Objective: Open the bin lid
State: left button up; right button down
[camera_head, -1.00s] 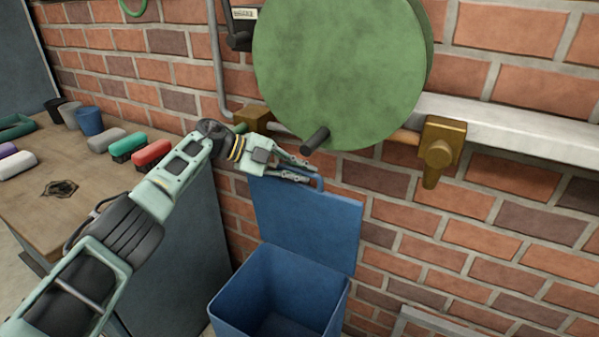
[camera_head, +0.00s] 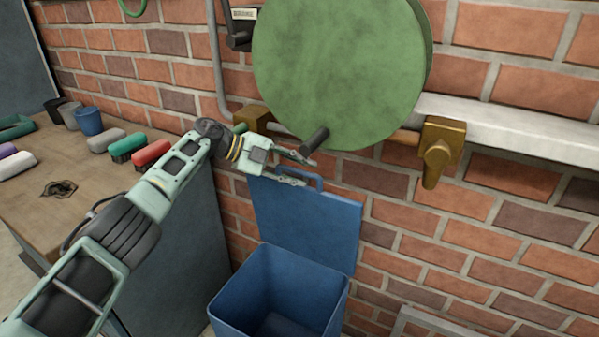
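The blue bin (camera_head: 233,303) stands against the brick wall at the lower middle, and I can see into its open top. Its blue lid (camera_head: 310,225) stands raised, nearly upright, at the back of the bin. The lid's handle (camera_head: 314,178) is a small blue loop on its top edge. My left gripper (camera_head: 308,172) is at the top edge of the lid, beside the handle. Its two fingers are spread apart, with no part of the handle seen gripped between them. My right gripper is not in view.
A large green disc (camera_head: 340,70) with a dark peg (camera_head: 315,139) hangs just above my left gripper. A brass bracket (camera_head: 440,150) is to the right. A wooden workbench (camera_head: 90,195) with cups and brushes is at the left.

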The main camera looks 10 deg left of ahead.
pick_arm(q)
jog(key=s+a+r, duration=0.1)
jog(key=s+a, duration=0.3)
jog(key=a, duration=0.9)
jog(key=shift+a, duration=0.35)
jog(key=shift+s, duration=0.1)
